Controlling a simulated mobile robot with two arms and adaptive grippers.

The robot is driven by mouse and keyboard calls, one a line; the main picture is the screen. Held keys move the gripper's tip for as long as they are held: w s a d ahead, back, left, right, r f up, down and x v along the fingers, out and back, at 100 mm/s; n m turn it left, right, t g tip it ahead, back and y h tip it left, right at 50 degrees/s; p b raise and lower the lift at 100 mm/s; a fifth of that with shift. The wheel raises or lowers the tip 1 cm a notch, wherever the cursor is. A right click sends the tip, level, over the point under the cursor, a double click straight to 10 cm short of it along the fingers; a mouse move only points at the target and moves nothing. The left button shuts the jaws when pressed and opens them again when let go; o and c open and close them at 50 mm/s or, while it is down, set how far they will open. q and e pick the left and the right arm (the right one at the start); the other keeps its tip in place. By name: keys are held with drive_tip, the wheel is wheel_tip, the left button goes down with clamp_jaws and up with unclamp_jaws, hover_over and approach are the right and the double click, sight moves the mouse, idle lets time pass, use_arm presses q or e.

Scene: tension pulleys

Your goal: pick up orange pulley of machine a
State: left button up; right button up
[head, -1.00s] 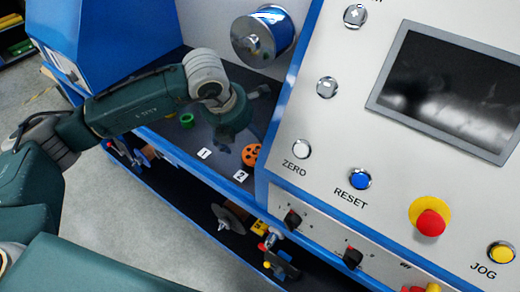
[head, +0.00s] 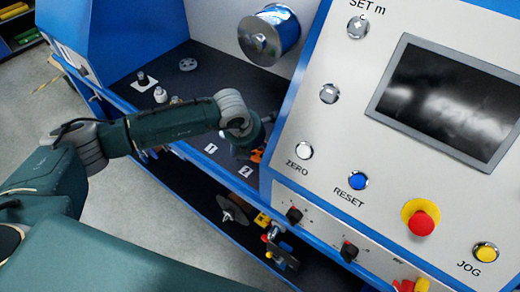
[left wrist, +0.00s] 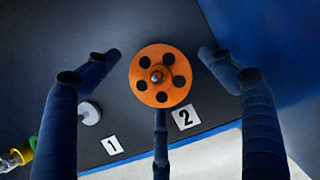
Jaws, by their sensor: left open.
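The orange pulley (left wrist: 160,94) is a round disc with several dark holes and a metal pin at its centre. It sits next to the "2" label (left wrist: 186,118) on the dark deck of the machine. In the head view only a small part of the orange pulley (head: 257,156) shows beside my arm. My left gripper (left wrist: 158,55) is open, with its fingers on both sides of the pulley and a third finger below it. No contact with the pulley shows. In the head view my left gripper (head: 262,128) is partly hidden by its own wrist. My right gripper is not in view.
A blue panel wall (left wrist: 265,45) stands close on the right in the left wrist view. The control panel (head: 345,120) with screen and buttons rises right of my arm. A metal spool (head: 268,35) is mounted behind. A white peg (left wrist: 89,113) stands near the "1" label (left wrist: 112,145).

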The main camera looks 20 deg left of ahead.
use_arm(q)
drive_tip(key=c, duration=1.5)
drive_tip(key=shift+r, duration=0.2)
drive_tip(key=c, duration=0.3)
drive_tip(key=shift+r, duration=0.3)
drive_tip(key=shift+c, duration=1.1)
wheel_tip(320, 180, up, 18)
drive_tip(key=b, duration=0.5)
drive_tip(key=shift+b, duration=0.3)
clamp_jaws()
drive_tip(key=shift+r, duration=0.6)
